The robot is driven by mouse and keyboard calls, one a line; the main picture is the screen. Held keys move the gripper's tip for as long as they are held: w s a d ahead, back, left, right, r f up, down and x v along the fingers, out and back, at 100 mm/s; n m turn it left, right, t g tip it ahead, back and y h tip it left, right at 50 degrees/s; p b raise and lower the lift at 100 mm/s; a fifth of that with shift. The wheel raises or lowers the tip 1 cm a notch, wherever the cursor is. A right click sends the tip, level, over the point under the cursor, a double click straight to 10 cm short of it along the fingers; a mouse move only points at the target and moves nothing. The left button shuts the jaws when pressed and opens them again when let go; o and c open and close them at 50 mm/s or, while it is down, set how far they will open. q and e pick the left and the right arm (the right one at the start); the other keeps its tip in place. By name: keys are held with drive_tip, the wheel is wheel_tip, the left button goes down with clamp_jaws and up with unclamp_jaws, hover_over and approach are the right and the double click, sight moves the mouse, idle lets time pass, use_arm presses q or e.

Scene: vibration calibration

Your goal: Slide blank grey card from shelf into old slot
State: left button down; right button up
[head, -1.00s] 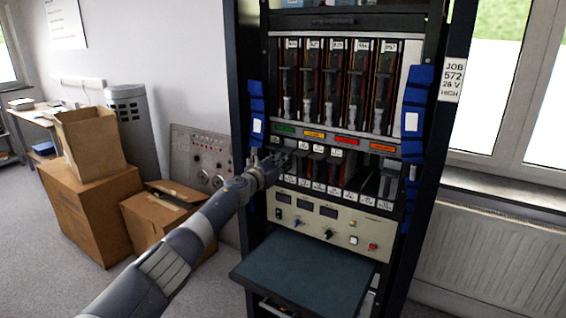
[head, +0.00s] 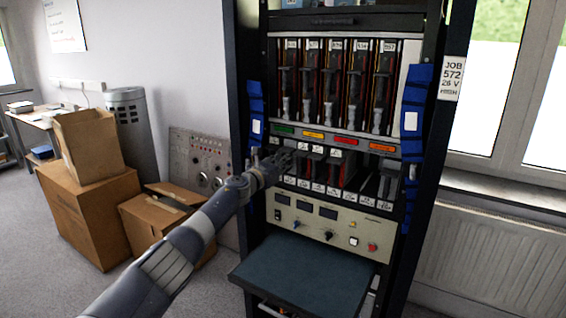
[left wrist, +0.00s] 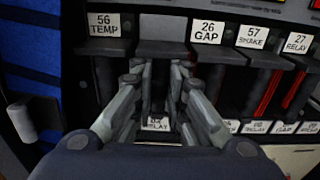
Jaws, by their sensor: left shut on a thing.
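My left gripper (head: 285,160) reaches into the lower card row of the rack from the left. In the left wrist view its two fingers (left wrist: 158,80) are shut on a dark grey card with no label, the blank grey card (left wrist: 163,50), between the cards marked 56 TEMP (left wrist: 105,28) and 26 GAP (left wrist: 208,32). The fingers hide much of its front. A label under the gripped card is partly covered. In the head view my gripper hides this card. My right gripper is not in view.
The upper row (head: 335,85) holds several tall cards. A strip with coloured labels (head: 345,141) runs between the rows. Blue straps (head: 257,115) hang at the rack's sides. A dark shelf (head: 300,272) juts out below the power panel (head: 325,217). Cardboard boxes (head: 95,200) stand at left.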

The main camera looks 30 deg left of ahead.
use_arm(q)
drive_tip(key=shift+r, duration=0.15)
drive_tip(key=c, duration=1.5)
unclamp_jaws()
drive_tip(key=shift+w, duration=0.1)
drive_tip(key=shift+f+b, duration=0.65)
drive_tip(key=shift+f, duration=0.05)
drive_tip(key=shift+s+a+p, duration=0.2)
drive_tip(key=shift+s+p, duration=2.3)
drive_tip(key=shift+p, duration=0.25)
